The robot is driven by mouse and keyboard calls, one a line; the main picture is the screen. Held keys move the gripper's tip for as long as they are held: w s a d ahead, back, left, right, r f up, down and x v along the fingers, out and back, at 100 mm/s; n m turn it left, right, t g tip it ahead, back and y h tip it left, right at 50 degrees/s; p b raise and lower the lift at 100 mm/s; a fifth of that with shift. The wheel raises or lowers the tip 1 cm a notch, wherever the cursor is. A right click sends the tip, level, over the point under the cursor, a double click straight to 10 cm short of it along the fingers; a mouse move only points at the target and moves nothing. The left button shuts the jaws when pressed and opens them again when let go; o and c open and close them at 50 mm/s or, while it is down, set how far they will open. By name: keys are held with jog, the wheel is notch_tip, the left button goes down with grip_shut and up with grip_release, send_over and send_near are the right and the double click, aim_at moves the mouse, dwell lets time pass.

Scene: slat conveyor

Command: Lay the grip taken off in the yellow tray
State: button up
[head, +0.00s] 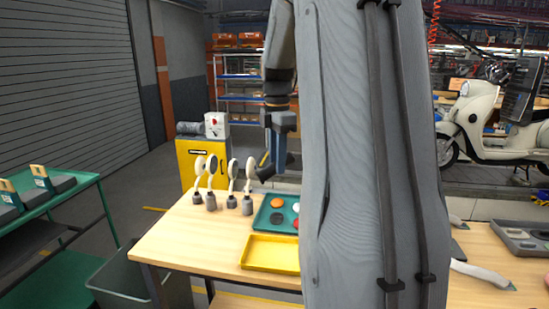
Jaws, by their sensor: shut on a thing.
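My gripper (276,162) points down above the back of the wooden table, over the far edge of the green tray. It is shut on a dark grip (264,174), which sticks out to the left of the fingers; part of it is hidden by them. The yellow tray (268,264) lies at the front of the table, nearer than my gripper and lower. Its visible floor is empty, and my arm hides its right end.
The green tray (261,226) holds several round coloured pieces, behind the yellow tray. Several round mirrors on stems stand in grey holders (211,201) to the left of my gripper. The table's left part (185,246) is clear. A cream scooter (485,125) stands at right.

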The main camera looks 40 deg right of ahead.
notch_tip(320, 180, down, 27)
jog(key=b, duration=0.8)
jog(key=shift+r, duration=0.15)
jog(key=shift+f+b, duration=1.1)
jog(key=o, duration=1.1)
jog(key=shift+c, duration=0.2)
jog(key=shift+r, duration=0.1)
notch_tip(320, 180, up, 8)
jog(key=b, duration=0.1)
jog(key=shift+f+b, duration=0.2)
jog(key=shift+b, duration=0.2)
